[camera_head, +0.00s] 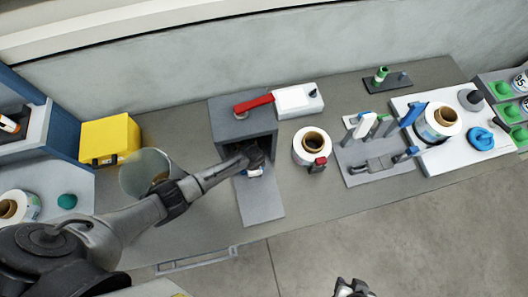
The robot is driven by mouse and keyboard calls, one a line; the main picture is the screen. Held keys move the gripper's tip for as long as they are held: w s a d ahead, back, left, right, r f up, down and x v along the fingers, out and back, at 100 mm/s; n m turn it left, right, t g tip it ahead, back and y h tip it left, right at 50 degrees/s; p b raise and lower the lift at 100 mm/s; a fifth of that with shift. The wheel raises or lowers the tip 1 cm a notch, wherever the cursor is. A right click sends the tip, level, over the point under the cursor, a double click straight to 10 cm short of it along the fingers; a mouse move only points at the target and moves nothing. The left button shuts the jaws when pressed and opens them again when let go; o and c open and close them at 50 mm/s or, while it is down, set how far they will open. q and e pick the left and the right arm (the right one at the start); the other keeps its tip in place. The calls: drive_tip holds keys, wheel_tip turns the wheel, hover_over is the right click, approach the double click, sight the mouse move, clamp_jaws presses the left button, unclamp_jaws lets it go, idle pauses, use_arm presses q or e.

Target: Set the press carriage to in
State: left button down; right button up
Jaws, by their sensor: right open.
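The press is a grey box (243,110) with a red lever (253,104) on top and a dark opening at its front. The press carriage, a flat grey plate (262,203), sticks out of the opening toward the table's front edge. My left gripper (257,157) is at the opening, over the carriage's inner end. Its fingers are dark and in shadow, so I cannot tell their state or whether they touch the carriage. A small white and blue item (254,172) shows just below it. My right gripper (352,289) is open at the bottom edge, away from the press.
A white box (297,100) and a label reel (311,146) stand right of the press. A clear cylinder (143,172) and yellow box (109,139) stand left. A grey tool board (378,166) and a white board with a reel (459,153) lie farther right.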

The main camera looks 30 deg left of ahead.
use_arm(q)
drive_tip(key=shift+w+a, duration=0.15)
drive_tip(key=shift+a, duration=0.1)
drive_tip(key=shift+f, duration=0.1)
drive_tip(key=c, duration=1.4)
unclamp_jaws()
drive_tip(key=shift+w+a, duration=0.1)
drive_tip(key=shift+w, duration=0.05)
drive_tip(key=shift+o, duration=1.1)
